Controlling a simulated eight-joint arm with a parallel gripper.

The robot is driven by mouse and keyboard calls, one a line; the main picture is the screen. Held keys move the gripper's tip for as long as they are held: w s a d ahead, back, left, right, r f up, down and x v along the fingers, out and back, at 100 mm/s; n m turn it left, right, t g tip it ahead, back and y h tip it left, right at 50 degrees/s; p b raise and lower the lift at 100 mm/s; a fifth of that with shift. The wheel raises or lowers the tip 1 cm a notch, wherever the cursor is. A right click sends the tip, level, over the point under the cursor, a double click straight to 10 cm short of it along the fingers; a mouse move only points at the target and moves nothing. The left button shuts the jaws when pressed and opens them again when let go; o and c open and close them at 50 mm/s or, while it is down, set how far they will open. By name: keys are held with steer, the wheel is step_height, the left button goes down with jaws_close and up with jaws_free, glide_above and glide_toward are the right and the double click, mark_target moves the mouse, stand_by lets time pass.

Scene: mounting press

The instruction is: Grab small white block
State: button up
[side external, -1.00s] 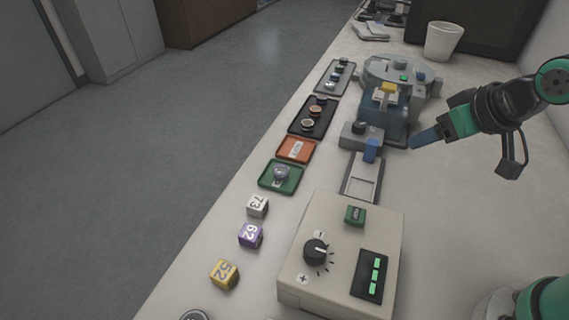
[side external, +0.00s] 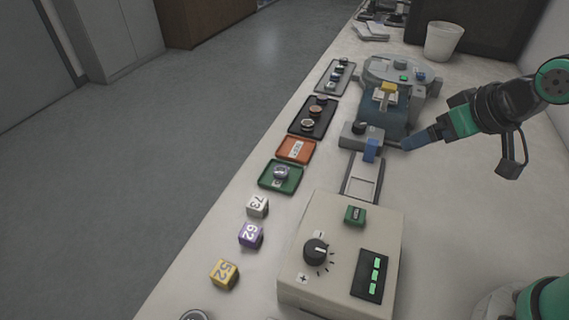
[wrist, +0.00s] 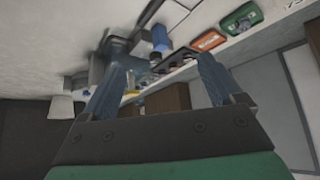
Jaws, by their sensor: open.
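The small white block (side external: 257,207), marked 73, sits on the bench near its left edge, just in front of the green tray. My gripper (side external: 406,145) is beside the grey-blue press, well to the right of and behind the block, and apart from it. In the wrist view my gripper (wrist: 160,78) has its two blue fingers spread with nothing held between them. A pale marked patch at the top right edge of that view may be the white block, but it is cut off.
A purple block (side external: 250,235) and a yellow block (side external: 224,274) stand in front of the white one. The green tray (side external: 266,185) and orange tray (side external: 284,153) lie behind it. The control box (side external: 335,225) and the press (side external: 398,112) stand to the right.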

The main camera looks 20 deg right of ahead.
mark_target(258, 202)
steer(key=w+a+m+g+y, duration=0.5)
steer(key=w+a+m+y, duration=0.25)
steer(key=w+a, duration=0.3)
steer(key=a+f+m+g+y, duration=0.1)
steer(key=a+f+m+g, duration=0.1)
steer(key=f, duration=0.1)
steer(key=w+a+f+m+g+y, duration=0.1)
steer(key=a+f+g+y, duration=0.1)
steer(key=a+f, duration=0.1)
steer(key=a+f+m+g+y, duration=0.1)
steer(key=a+f+m+g, duration=0.1)
steer(key=f, duration=0.2)
steer(key=shift+w+a+f+m+g+y, duration=0.3)
steer(key=shift+w+f+m+g+y, duration=0.05)
steer(key=shift+w+f+g, duration=0.05)
steer(key=shift+s+a+f+g, duration=0.2)
steer(key=shift+s+f+g, duration=0.1)
steer(key=shift+f, duration=0.2)
steer(key=shift+x, duration=2.7)
jaws_close()
steer(key=shift+r, duration=0.1)
